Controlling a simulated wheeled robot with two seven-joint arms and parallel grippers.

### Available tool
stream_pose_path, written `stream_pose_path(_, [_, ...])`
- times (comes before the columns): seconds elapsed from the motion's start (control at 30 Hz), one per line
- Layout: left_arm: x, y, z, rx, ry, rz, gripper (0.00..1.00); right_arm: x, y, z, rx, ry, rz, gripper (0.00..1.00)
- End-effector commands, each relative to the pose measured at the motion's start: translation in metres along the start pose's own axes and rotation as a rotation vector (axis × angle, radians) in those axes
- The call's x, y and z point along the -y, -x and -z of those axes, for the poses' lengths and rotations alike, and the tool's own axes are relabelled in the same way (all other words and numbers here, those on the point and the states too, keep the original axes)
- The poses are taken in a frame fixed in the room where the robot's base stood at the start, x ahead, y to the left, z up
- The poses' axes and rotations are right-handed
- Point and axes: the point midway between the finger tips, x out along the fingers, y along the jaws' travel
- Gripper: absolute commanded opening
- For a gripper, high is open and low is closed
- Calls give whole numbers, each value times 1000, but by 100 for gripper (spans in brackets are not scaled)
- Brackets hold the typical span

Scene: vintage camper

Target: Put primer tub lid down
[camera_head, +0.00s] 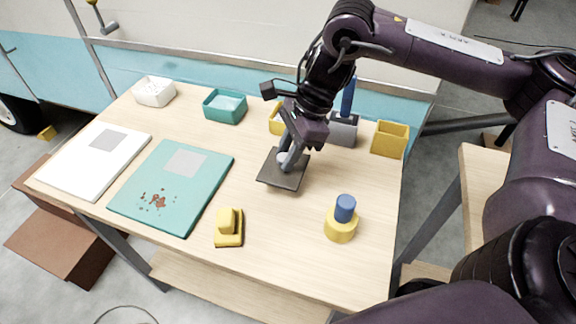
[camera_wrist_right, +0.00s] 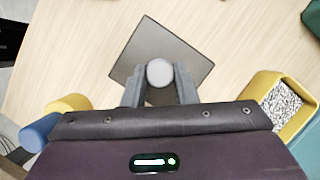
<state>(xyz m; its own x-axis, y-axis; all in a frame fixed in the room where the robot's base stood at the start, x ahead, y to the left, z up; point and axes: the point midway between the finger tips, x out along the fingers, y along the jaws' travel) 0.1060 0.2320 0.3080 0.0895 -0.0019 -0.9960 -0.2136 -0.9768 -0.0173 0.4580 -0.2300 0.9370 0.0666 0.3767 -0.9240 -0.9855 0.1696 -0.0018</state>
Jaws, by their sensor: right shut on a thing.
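The lid is a dark grey square plate (camera_head: 284,178) with a pale round knob on top. It is low over the middle of the table in the head view; I cannot tell whether it touches the wood. It also shows flat and turned at an angle in the right wrist view, as a dark plate (camera_wrist_right: 147,45) around the knob. My right gripper (camera_head: 287,158) points down and is shut on the knob; its two fingers flank it in the right wrist view (camera_wrist_right: 159,80). My left gripper is in neither view.
Behind the lid stand a white tub (camera_head: 154,95), a teal tub (camera_head: 225,108), a partly hidden yellow tub (camera_wrist_right: 258,90), a grey tub (camera_head: 343,130) and a yellow tub (camera_head: 389,141). Panels (camera_head: 172,205), a yellow block (camera_head: 228,228) and a blue-topped yellow piece (camera_head: 341,228) lie nearer.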

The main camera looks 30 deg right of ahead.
Motion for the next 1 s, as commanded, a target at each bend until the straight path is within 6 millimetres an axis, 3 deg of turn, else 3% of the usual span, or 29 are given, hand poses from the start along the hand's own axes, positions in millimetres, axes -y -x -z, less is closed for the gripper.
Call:
stream_pose_path(0.23, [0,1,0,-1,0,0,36,-1,-33,14,-1,-1,-3,3])
stream_pose_path(0.67, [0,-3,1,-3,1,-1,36,-1,-40,17,0,-1,-1,3])
stream_pose_path(0.7, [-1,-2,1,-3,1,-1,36,0,-39,16,0,-1,-1,28])
stream_pose_path(0.87, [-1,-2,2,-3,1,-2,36,0,-39,16,0,-1,-1,48])
stream_pose_path(1.0, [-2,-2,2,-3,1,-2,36,-1,-39,16,0,-1,-1,48])
